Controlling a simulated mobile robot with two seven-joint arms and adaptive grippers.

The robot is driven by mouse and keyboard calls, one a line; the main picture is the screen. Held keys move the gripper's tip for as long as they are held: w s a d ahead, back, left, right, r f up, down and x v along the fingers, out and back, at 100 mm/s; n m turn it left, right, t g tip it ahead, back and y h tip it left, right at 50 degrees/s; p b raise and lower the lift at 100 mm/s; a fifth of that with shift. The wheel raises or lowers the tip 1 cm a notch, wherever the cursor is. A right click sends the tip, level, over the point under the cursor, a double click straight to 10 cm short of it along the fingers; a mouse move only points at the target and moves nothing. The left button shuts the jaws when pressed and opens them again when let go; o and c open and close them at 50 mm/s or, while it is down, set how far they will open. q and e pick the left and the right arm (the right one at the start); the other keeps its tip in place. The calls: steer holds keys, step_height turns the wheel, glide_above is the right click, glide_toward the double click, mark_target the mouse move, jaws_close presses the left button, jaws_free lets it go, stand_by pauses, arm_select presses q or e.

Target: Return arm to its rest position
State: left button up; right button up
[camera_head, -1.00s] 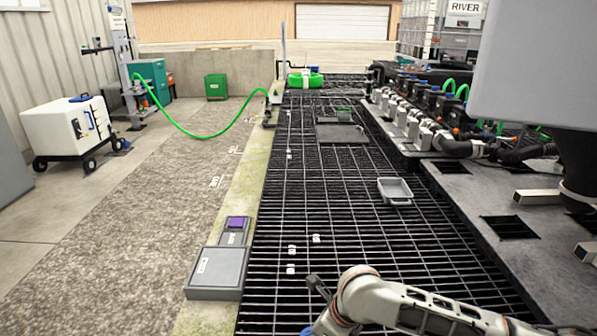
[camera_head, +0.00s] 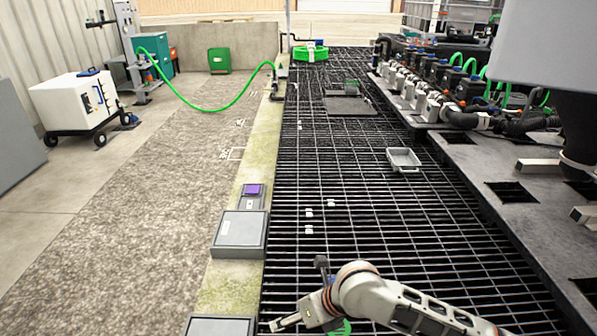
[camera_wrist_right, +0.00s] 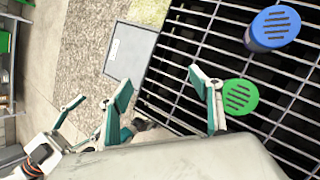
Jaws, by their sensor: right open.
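My right arm comes in at the bottom right of the head view. Its gripper (camera_head: 290,321) is low at the bottom edge, over the near end of the dark grating. In the right wrist view the gripper (camera_wrist_right: 163,82) has its grey and teal fingers spread apart, with nothing between them. Beyond them lie grating and a grey flat box. A green slotted disc (camera_wrist_right: 239,97) and a blue slotted round piece (camera_wrist_right: 272,28) show to the right of the fingers. My left gripper is not seen in the head view.
The grating (camera_head: 345,225) carries several small white pieces and a grey tray (camera_head: 403,159). A grey box (camera_head: 240,232) sits on the concrete strip at left. A manifold (camera_head: 430,100) with green hoses lines the right. A white cart (camera_head: 78,103) stands far left.

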steer(key=s+a+r+m+t+y+p, duration=0.1)
steer(key=s+a+m+t+y+p, duration=0.15)
steer(key=m, duration=0.55)
arm_select(q)
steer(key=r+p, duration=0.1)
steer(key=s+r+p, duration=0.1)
steer(key=p, duration=0.1)
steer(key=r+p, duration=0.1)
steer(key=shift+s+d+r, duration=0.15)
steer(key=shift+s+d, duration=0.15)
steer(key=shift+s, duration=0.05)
arm_select(e)
steer(key=s+d+f+m+t+h, duration=0.2)
steer(key=s+d+m, duration=0.6)
steer(key=d+m, duration=0.3)
steer(key=s+d+f+m+t+h, duration=0.2)
steer(key=s+d+m, duration=0.7)
steer(key=m, duration=0.9)
steer(key=d+t+h, duration=0.1)
steer(key=d, duration=0.2)
steer(key=shift+s+d+f+m+h, duration=0.2)
steer(key=shift+d+f+m+h, duration=0.05)
steer(key=shift+m+h, duration=0.15)
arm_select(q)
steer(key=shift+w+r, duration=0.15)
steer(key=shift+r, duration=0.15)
